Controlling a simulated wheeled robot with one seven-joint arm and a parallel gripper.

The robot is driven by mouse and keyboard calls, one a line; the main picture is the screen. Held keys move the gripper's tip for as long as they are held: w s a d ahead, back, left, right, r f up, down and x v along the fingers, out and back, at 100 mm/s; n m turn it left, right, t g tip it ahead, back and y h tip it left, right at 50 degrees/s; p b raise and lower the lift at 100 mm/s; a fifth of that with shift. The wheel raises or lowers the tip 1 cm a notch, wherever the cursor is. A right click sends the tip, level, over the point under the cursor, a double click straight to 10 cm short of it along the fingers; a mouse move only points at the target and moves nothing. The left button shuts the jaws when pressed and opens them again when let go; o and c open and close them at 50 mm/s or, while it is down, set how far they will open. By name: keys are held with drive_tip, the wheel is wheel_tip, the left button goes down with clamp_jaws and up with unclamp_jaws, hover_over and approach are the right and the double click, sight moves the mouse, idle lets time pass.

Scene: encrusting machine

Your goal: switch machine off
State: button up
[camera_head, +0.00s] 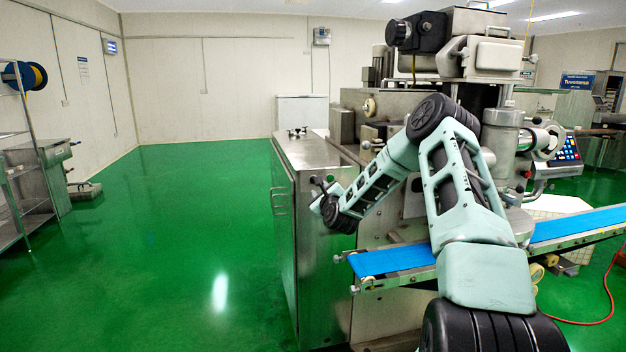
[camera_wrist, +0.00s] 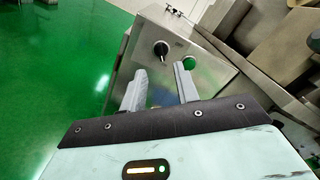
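The steel machine (camera_head: 420,90) stands at the right in the head view. Its cabinet face (camera_wrist: 215,82) fills the middle of the wrist view. On that face are a black rotary knob (camera_wrist: 161,48) with a pale pointer mark and a green round button (camera_wrist: 190,62) to its right. My gripper (camera_wrist: 160,69) is open and empty, its two grey fingers apart and pointing at the face. The knob appears just beyond the fingertips, near the left finger. The right fingertip partly overlaps the button in view; I cannot tell whether it touches. In the head view my arm hides part of the machine.
A blue conveyor belt (camera_head: 390,260) runs beside my arm. A keypad panel (camera_head: 566,150) is at the right. A steel rack (camera_head: 22,170) stands at the far left, and a red hose (camera_head: 608,290) lies at the right. The green floor (camera_head: 190,230) left of the cabinet is clear.

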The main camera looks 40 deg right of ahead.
drive_tip(key=p+x, duration=0.2)
drive_tip(key=x, duration=0.7)
drive_tip(key=shift+w, duration=0.2)
drive_tip(key=shift+c, duration=0.3)
clamp_jaws()
